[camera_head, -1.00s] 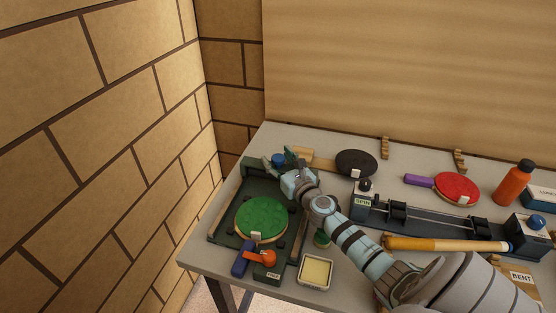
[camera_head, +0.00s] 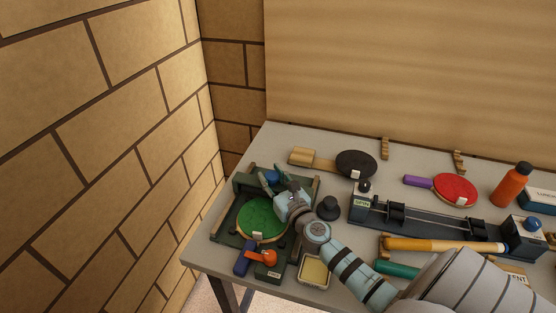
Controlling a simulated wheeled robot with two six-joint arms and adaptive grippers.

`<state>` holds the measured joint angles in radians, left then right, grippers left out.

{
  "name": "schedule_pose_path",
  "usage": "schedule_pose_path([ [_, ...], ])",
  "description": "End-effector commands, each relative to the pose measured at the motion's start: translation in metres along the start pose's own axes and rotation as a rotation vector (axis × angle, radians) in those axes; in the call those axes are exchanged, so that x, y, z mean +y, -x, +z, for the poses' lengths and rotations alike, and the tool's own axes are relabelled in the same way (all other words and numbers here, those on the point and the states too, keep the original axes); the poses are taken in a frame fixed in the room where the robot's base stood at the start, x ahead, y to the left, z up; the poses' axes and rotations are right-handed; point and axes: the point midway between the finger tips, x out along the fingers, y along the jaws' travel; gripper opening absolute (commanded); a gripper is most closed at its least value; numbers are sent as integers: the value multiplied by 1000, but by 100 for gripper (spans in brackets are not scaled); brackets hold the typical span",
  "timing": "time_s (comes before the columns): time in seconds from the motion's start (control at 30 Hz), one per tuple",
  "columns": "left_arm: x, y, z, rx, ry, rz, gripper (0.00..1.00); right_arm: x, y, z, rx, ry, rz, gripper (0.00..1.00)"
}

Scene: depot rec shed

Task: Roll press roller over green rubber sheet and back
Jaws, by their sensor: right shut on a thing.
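The green rubber sheet (camera_head: 256,224) is round and lies on a paddle in the dark press bed at the left end of the table. The press roller (camera_head: 244,184), a dark crossbar with a blue knob (camera_head: 272,176), stands at the far edge of the sheet. My right gripper (camera_head: 273,184) is shut on the roller at its knob; its fingers and wrist hide part of the bar and the sheet's right edge. I cannot tell whether the roller touches the sheet. My left gripper is not in view.
A sponge tray (camera_head: 314,272) and a dark round-topped object (camera_head: 327,208) are close on the right. The black paddle (camera_head: 356,164) lies behind, and the spin rig (camera_head: 430,222) stands further right.

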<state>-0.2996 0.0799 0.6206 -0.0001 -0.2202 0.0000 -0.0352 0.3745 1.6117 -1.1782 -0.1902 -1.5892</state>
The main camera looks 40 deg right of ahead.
Motion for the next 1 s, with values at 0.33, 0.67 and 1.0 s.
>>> schedule_pose_path([
  [0.33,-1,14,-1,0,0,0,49,50,51,2,0,-1,-4,0],
  [0.67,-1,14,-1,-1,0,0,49,51,52,2,-2,2,-4,34],
  [1.0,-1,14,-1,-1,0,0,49,51,52,1,-1,1,-4,54],
])
